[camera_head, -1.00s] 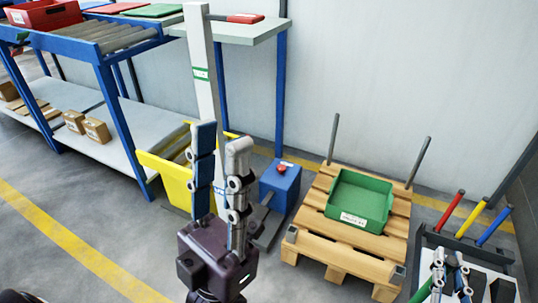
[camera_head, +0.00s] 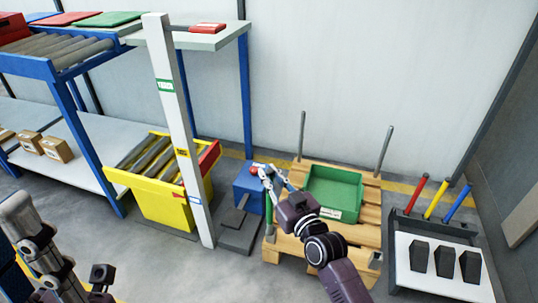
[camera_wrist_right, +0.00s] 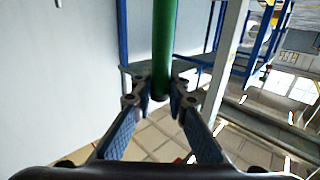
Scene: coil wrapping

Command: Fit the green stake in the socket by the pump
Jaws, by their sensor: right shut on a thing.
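My right gripper (camera_head: 266,180) is shut on the green stake (camera_head: 268,208), over the left side of the pallet (camera_head: 285,248). The stake hangs upright below the fingers, its lower end above or at the socket (camera_head: 269,238) at the pallet's front left corner; I cannot tell whether it has entered. The pump (camera_head: 247,189), a blue box with a red knob, stands just left of it. In the right wrist view the green stake (camera_wrist_right: 164,45) runs between the fingertips (camera_wrist_right: 160,98). My left gripper (camera_head: 35,245) is partly cut off at lower left; its jaw opening is unclear.
A green bin (camera_head: 333,190) lies on the pallet, with grey stakes (camera_head: 301,135) (camera_head: 385,150) at its back corners. A rack (camera_head: 402,270) at right holds red, yellow and blue stakes. A pale post (camera_head: 172,110) and yellow crate (camera_head: 165,205) stand left of the pump.

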